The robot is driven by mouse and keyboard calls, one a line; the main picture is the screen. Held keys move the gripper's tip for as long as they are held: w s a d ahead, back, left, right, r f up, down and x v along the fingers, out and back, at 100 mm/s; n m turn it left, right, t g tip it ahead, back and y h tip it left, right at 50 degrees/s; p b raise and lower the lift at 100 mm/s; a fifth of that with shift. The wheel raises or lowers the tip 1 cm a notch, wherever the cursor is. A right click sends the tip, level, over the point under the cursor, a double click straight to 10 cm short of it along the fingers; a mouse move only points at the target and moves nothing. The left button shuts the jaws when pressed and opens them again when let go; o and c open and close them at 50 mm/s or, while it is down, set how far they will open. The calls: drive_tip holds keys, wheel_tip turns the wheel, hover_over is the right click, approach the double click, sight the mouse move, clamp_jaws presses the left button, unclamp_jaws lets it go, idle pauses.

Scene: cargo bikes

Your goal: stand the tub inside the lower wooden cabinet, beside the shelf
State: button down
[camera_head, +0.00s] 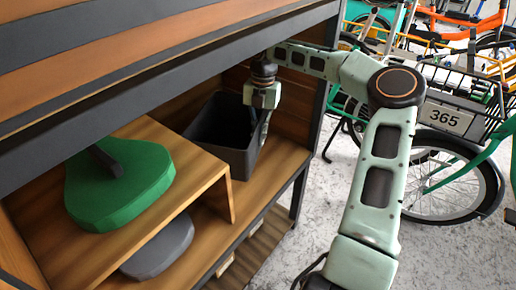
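The dark grey tub (229,158) is inside the lower wooden cabinet (284,162), at the right of the raised wooden shelf (190,178). It looks upright, with its base at the cabinet floor; whether it bears fully on the floor is not clear. The shelf's right end hides part of its lower left side.
A green saddle-like piece (120,190) lies on the shelf and a grey one (158,248) below it. The cabinet's dark upper beam (150,95) hangs low over the opening. Bikes and a black basket marked 365 (445,118) stand at the right.

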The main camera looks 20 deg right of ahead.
sight(258, 147)
drive_tip(key=f+b, duration=0.1)
drive_tip(key=f, duration=0.1)
drive_tip(key=f+b, duration=0.1)
drive_tip(key=f, duration=0.1)
drive_tip(key=shift+w+a+f, duration=0.15)
drive_tip(key=shift+w+f, duration=0.05)
drive_tip(key=shift+r, duration=0.1)
drive_tip(key=c, duration=2.5)
unclamp_jaws()
drive_tip(key=shift+f, duration=0.2)
drive_tip(key=o, duration=0.3)
drive_tip(key=shift+o, duration=0.2)
drive_tip(key=shift+r, duration=0.1)
